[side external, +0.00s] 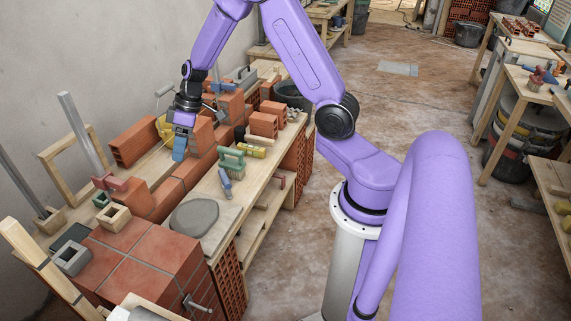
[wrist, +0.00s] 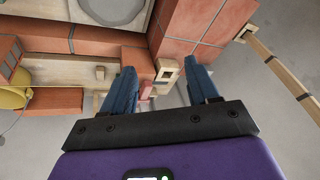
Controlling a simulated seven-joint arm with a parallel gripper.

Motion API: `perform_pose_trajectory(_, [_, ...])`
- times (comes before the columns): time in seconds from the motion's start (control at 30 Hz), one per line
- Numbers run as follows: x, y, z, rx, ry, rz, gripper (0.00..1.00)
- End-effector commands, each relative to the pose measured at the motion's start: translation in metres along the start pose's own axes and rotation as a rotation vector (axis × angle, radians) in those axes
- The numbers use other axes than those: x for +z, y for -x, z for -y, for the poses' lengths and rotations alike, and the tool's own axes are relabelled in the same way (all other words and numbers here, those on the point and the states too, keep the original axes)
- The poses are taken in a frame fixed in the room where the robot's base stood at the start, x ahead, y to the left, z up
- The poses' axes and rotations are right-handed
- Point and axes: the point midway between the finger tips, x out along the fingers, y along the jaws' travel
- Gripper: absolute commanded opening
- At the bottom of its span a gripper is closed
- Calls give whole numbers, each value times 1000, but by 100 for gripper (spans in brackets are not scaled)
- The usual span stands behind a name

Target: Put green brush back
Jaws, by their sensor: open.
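A green brush (side external: 232,158) with pale bristles lies on the workbench, to the right of the brick wall. A blue-handled tool (side external: 225,182) lies just in front of it. My gripper (side external: 179,150) hangs over the left side of the bench, beside the brick stack and left of the brush. In the wrist view its two blue fingers (wrist: 163,85) are spread apart with nothing held between them. I do not make out the brush in the wrist view.
A grey mortar pat (side external: 194,216) lies on a board in front. Brick stacks (side external: 202,135) stand right beside my gripper. A pink clamp (side external: 109,182), small wooden frames (side external: 114,217) and an upright metal bar (side external: 82,135) crowd the left side. A yellow bucket (wrist: 14,97) shows in the wrist view.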

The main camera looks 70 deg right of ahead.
Motion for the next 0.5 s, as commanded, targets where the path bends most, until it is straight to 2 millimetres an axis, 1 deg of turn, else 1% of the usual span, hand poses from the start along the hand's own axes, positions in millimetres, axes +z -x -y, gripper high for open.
perform_pose_trajectory(0.03, [0,7,30,-22,45,20,59])
perform_pose_trajectory(0.07, [1,10,46,-33,66,35,59])
perform_pose_trajectory(0.1, [4,15,66,-48,93,56,59])
perform_pose_trajectory(0.13, [8,18,81,-57,113,71,59])
perform_pose_trajectory(0.17, [12,22,95,-65,134,87,59])
perform_pose_trajectory(0.2, [18,28,114,-74,161,109,59])
perform_pose_trajectory(0.27, [30,36,140,-84,201,142,59])
perform_pose_trajectory(0.3, [39,41,155,-88,228,163,59])
perform_pose_trajectory(0.37, [54,50,177,-90,269,195,59])
perform_pose_trajectory(0.4, [65,56,190,-89,296,216,59])
perform_pose_trajectory(0.47, [82,66,207,-84,336,244,59])
perform_pose_trajectory(0.5, [94,72,216,-78,362,262,59])
